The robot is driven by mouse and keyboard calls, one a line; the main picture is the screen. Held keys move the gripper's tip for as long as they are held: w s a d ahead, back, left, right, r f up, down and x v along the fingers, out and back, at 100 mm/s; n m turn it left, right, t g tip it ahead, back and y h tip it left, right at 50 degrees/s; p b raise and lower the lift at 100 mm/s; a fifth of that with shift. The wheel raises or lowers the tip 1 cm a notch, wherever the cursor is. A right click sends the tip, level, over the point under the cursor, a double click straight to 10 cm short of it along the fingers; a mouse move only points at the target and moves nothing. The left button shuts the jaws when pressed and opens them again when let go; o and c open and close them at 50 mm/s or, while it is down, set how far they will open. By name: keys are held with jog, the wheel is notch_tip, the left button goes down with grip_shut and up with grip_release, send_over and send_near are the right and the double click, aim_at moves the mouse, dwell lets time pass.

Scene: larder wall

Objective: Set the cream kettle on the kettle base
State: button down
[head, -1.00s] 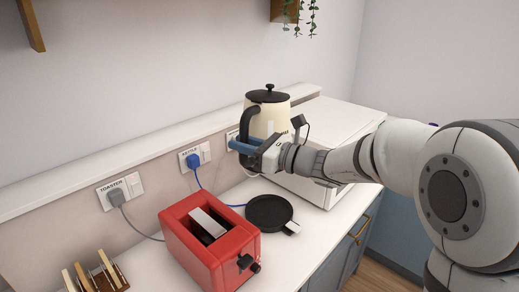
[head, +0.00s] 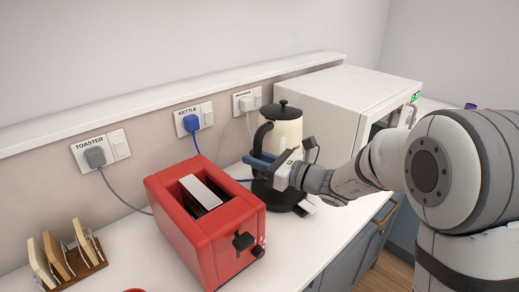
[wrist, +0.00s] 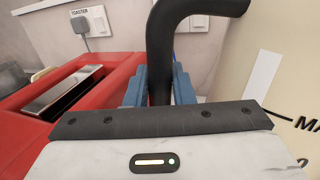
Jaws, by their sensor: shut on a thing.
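The cream kettle (head: 288,130) with black lid and black handle stands upright over the black kettle base (head: 287,200) in the head view. I cannot tell whether its bottom rests on the base or is just above it. My gripper (head: 262,160) is shut on the kettle's handle, left of the body. In the wrist view the blue fingers (wrist: 159,88) close around the black handle (wrist: 161,60), and the cream body (wrist: 285,70) fills the right side. My gripper hides part of the kettle's lower body.
A red toaster (head: 190,235) stands close to the left of the kettle. A white microwave (head: 345,95) is behind it to the right. A toast rack (head: 70,265) is at front left. Labelled sockets line the wall; a blue cord runs from the kettle socket (head: 191,122).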

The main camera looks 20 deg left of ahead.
jog(key=shift+w+d+f+b, duration=0.1)
jog(key=shift+f+b, duration=0.25)
jog(key=shift+f, duration=0.3)
jog(key=shift+w+d+f+b, duration=0.1)
jog(key=shift+f+b, duration=0.25)
jog(key=shift+f, duration=0.3)
jog(key=shift+f+b, duration=1.2)
jog(key=shift+f, duration=0.65)
jog(key=shift+d, duration=0.35)
jog(key=shift+f+b, duration=0.5)
jog(key=shift+b, duration=0.15)
jog(key=c, duration=1.5)
grip_release()
jog(key=shift+c, duration=0.2)
send_near(261, 178)
jog(key=shift+s+d+f, duration=0.3)
jog(key=shift+d+f, duration=0.2)
jog(key=shift+f, duration=0.2)
